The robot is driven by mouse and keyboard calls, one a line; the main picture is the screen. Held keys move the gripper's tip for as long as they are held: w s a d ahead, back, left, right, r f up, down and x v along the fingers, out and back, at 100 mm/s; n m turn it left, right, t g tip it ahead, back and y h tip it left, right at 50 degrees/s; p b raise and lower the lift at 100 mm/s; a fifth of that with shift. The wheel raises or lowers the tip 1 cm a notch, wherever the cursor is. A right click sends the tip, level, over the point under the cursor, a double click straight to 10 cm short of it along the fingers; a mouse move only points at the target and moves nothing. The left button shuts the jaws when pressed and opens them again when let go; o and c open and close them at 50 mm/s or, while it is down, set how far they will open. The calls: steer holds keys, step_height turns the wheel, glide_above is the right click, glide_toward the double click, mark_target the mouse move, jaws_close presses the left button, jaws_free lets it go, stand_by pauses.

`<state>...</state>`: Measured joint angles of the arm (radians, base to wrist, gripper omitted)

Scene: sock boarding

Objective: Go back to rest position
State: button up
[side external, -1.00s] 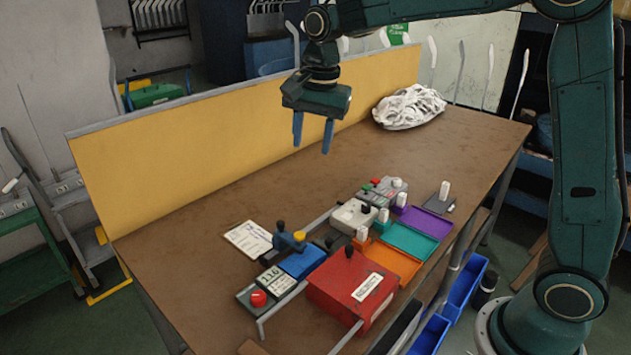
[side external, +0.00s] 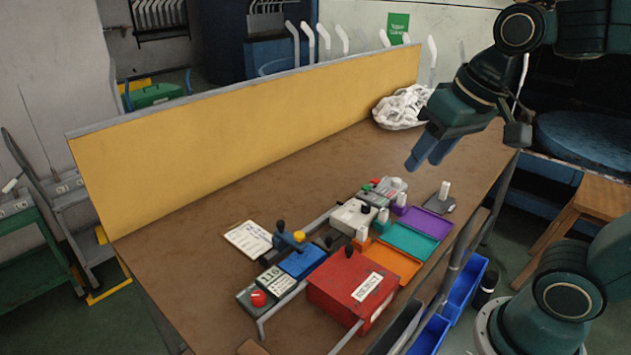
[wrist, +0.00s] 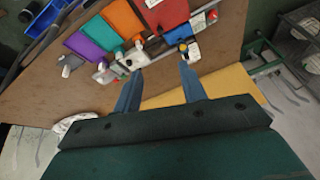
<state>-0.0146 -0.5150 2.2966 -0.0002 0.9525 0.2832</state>
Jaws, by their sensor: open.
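My gripper (side external: 430,155) is in the air above the right part of the brown table (side external: 200,250) in the side external view. Its two blue fingers point down and to the left, and nothing is between them. In the wrist view my gripper (wrist: 160,80) shows its fingers spread apart and empty. A white cloth heap (side external: 398,108) lies on the table behind the gripper, partly hidden by it.
A red box (side external: 345,285), orange tray (side external: 388,263), teal tray (side external: 411,240) and purple tray (side external: 427,222) line the table's front edge. A yellow panel (side external: 250,130) stands along the back. Blue bins (side external: 466,283) hang below the edge. The table's middle is clear.

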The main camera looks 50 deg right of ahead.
steer(key=s+f+n+t, duration=0.1)
steer(key=s+f+n, duration=0.1)
steer(key=s, duration=0.3)
steer(key=shift+s+d+f+n, duration=0.15)
steer(key=shift+s+f+n, duration=0.25)
steer(key=shift+n, duration=0.1)
